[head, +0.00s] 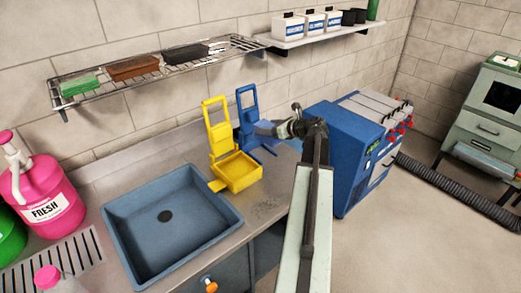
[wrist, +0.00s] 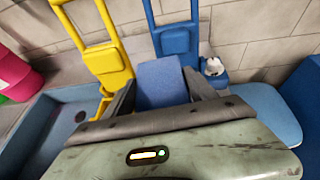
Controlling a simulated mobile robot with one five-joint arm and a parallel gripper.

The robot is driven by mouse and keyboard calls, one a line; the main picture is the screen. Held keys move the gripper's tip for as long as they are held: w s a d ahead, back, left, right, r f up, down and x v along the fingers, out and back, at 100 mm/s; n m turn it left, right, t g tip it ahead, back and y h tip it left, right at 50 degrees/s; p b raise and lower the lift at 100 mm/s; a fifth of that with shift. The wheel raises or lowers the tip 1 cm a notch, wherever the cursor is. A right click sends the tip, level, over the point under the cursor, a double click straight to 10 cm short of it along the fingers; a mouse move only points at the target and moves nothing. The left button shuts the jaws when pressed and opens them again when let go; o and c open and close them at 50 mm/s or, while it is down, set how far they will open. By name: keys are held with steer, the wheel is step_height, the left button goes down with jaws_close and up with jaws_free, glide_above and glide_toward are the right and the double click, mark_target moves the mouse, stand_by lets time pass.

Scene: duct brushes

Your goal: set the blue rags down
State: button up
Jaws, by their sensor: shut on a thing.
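My gripper (wrist: 160,80) is shut on the blue rags (wrist: 162,84), a flat blue piece standing up between its two dark fingers in the wrist view. In the head view my gripper (head: 283,129) is held out toward the blue stand (head: 246,112), over or just in front of its low tray. A small grey-blue patch at its tip is probably the rags. The blue stand (wrist: 174,38) rises behind the rags in the wrist view. My gripper hides part of its base, so I cannot tell whether the rags touch it.
A yellow stand (head: 236,172) is just left of the blue one, beside the blue-grey sink (head: 120,222). A blue machine (head: 345,140) stands close on the right. A wire shelf (head: 222,50) hangs above. Pink bottle (head: 40,195) at left.

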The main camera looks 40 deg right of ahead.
steer(key=shift+m+h, duration=0.6)
steer(key=shift+h, duration=0.1)
steer(key=w+d+r+p, duration=0.1)
steer(key=w+d+r, duration=0.1)
steer(key=w+r, duration=0.1)
steer(key=shift+w+d+r+p, duration=0.3)
steer(key=shift+d+p, duration=0.05)
steer(key=shift+d, duration=0.05)
steer(key=shift+w+d, duration=0.1)
steer(key=shift+d, duration=0.05)
step_height(320, 180, down, 19)
steer(key=b, duration=1.8)
steer(key=shift+r+b, duration=0.15)
steer(key=shift+b, duration=0.2)
steer(key=shift+r, duration=0.2)
steer(key=shift+f, duration=0.15)
steer(key=o, duration=1.6)
